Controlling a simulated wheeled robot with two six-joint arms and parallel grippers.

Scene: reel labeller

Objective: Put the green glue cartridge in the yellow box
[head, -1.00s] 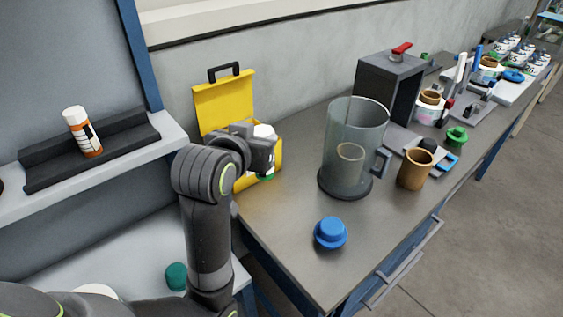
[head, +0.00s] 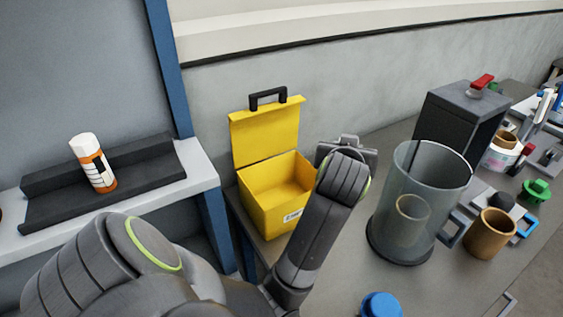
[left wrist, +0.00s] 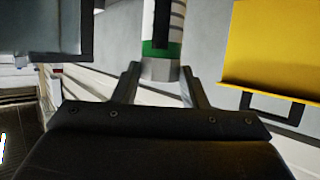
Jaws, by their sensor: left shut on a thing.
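The yellow box (head: 268,212) stands on the bench with its lid (head: 266,133) raised; the visible part of its inside looks empty. My left gripper (left wrist: 160,76) is shut on the green glue cartridge (left wrist: 162,48), which has a green band and a pale end in the left wrist view. In the head view my left wrist is just right of the box, and my own arm hides the fingers and cartridge. The yellow lid also shows at the right of the left wrist view (left wrist: 275,45). My right gripper is not in view.
A clear jug (head: 408,225) stands close to the right of my left wrist. A brown cup (head: 490,235), a blue knob-like part (head: 381,306) and a dark grey machine (head: 455,125) are also on the bench. An orange-banded cartridge (head: 93,163) sits on a black holder at left.

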